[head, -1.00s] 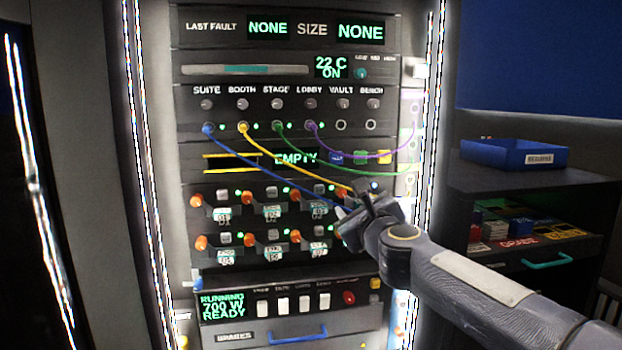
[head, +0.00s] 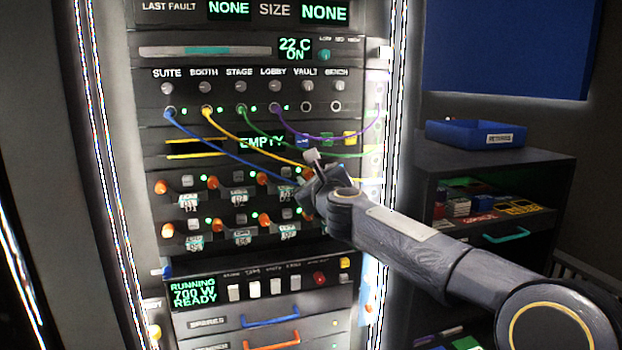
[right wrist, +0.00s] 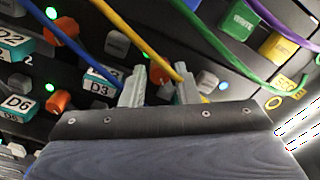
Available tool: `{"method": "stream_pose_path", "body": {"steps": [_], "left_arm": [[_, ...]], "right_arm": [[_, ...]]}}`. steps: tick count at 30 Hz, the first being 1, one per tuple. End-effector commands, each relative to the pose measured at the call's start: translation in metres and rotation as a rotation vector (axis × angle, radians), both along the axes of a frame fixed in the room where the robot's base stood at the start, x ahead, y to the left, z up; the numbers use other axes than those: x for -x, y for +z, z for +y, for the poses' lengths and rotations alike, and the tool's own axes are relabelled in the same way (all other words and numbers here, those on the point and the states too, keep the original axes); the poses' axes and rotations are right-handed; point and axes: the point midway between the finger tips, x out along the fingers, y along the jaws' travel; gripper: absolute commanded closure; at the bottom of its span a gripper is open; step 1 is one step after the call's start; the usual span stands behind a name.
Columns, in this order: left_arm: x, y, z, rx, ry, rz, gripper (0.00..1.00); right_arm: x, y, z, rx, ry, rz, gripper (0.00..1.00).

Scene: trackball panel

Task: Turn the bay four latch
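The bay four latch (right wrist: 160,70) is an orange knob to the right of the D3 label (right wrist: 98,88) in the right wrist view. It shows between the two fingertips of my right gripper (right wrist: 158,78), which stand apart on either side of it. I cannot tell whether they touch it. In the head view my right gripper (head: 313,165) is in front of the right end of the upper bay row and mostly covers bay four. The bay four label is hidden in both views. My left gripper is not in view.
Blue (head: 225,148), yellow (head: 245,146), green and purple cables hang across the panel just above the bays. Other orange latches (head: 213,183) and grey buttons sit close by. A dark cabinet (head: 540,170) with a blue tray (head: 477,133) stands at the right.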

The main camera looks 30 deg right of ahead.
Motion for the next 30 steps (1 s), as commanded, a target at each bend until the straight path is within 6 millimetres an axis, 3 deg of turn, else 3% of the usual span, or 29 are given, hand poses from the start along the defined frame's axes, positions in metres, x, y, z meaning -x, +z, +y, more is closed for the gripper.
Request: {"method": "stream_pose_path", "body": {"steps": [1, 6, 17, 30], "left_arm": [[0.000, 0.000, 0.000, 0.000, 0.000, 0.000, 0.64], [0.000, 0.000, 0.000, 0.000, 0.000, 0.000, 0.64], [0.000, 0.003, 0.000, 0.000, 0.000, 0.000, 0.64], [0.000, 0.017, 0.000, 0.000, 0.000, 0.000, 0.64]], "right_arm": [[0.000, 0.000, 0.000, 0.000, 0.000, 0.000, 0.79], [0.000, 0.000, 0.000, 0.000, 0.000, 0.000, 1.00], [0.000, 0.001, 0.001, 0.053, 0.001, 0.012, 1.00], [0.000, 0.002, 0.001, 0.383, 0.002, 0.093, 1.00]]}}
